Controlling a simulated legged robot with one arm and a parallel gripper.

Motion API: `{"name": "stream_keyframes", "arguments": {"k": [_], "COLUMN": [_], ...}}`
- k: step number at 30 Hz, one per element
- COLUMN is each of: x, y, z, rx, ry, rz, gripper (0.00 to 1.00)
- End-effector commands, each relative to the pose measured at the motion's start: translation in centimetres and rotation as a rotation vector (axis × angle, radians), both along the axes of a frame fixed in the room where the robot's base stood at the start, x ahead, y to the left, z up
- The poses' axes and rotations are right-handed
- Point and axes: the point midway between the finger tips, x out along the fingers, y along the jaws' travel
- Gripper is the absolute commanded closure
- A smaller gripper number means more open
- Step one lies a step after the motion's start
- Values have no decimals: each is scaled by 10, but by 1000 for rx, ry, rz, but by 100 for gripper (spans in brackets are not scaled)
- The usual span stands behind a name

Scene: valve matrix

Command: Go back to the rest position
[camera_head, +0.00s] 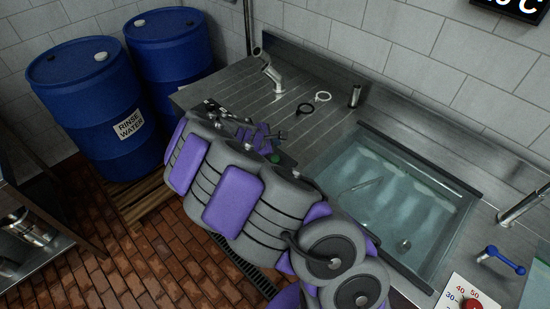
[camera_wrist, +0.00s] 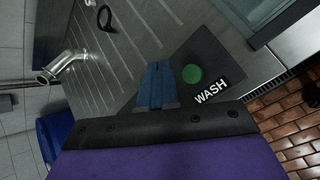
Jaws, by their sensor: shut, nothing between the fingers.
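My gripper (camera_wrist: 157,82) shows in the wrist view as two blue fingers close together, with nothing between them. It is beside a green button (camera_wrist: 192,73) on a dark plate labelled WASH (camera_wrist: 211,91). I cannot tell whether the fingertips touch the plate. In the head view my grey and purple arm reaches from the lower right towards the steel counter (camera_head: 225,92). The green button (camera_head: 275,158) shows just past the arm there, and the arm hides part of the counter's front edge.
A water-filled sink (camera_head: 385,195) lies right of the arm. A tap (camera_head: 270,72), two small rings (camera_head: 316,103) and a blue-handled valve (camera_head: 505,262) are on the counter. Blue barrels (camera_head: 105,110) stand on a pallet at left. Brick floor (camera_head: 175,255) is open in front.

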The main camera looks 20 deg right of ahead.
Motion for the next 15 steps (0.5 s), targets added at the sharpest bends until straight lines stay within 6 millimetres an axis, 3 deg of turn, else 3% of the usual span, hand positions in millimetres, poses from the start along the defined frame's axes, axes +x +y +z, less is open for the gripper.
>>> {"name": "stream_keyframes", "arguments": {"k": [10, 15], "x": [-1, -18], "y": [-1, -15], "z": [2, 30], "rx": [0, 18], "ry": [-2, -48], "rz": [-5, -113], "gripper": [100, 100]}}
